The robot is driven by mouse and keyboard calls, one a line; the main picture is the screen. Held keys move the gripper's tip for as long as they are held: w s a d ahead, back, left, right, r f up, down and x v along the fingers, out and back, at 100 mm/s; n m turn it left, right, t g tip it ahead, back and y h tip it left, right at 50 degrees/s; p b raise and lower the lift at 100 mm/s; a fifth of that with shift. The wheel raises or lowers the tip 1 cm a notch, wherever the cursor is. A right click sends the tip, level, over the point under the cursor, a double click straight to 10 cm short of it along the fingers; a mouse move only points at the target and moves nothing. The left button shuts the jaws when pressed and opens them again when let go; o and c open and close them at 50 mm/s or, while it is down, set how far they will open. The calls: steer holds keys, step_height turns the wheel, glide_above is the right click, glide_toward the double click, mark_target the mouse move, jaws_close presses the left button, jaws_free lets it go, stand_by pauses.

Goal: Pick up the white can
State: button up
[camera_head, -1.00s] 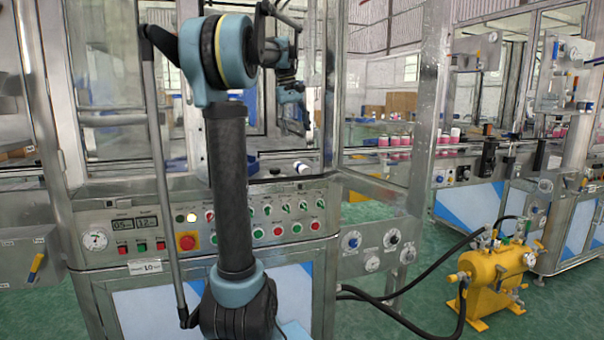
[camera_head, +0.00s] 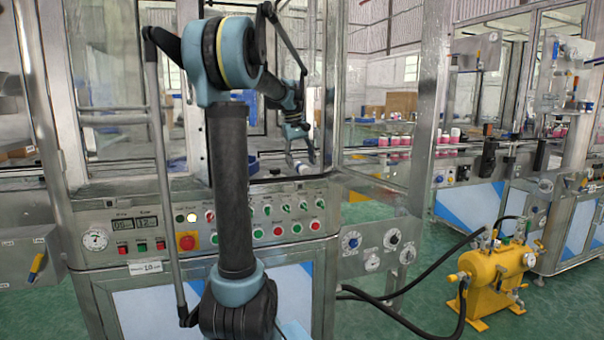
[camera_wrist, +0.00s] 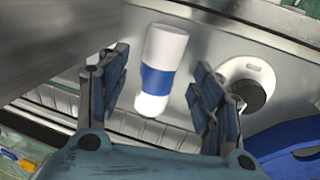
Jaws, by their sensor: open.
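The white can (camera_wrist: 165,45) has a blue band and appears to lie on its side on a metal deck in the wrist view. My gripper (camera_wrist: 158,65) is open, with one dark blue finger on each side of the can and gaps visible between them and it. In the head view my gripper (camera_head: 302,158) points down over the machine's deck, above its button panel. A small white part of the can (camera_head: 304,169) shows there between the fingers; the rest is hidden.
A black knob on a white round base (camera_wrist: 248,92) stands right of the can in the wrist view. A blue object (camera_wrist: 285,138) lies at the lower right, and a grey metal surface (camera_wrist: 55,40) fills the upper left. Metal posts (camera_head: 327,90) frame the machine opening.

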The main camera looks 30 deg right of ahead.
steer(key=shift+d+f, duration=0.15)
steer(key=shift+f, duration=0.5)
steer(key=shift+d+f, duration=0.15)
steer(key=shift+f, duration=0.5)
steer(key=c, duration=1.1)
steer(key=shift+r, duration=0.1)
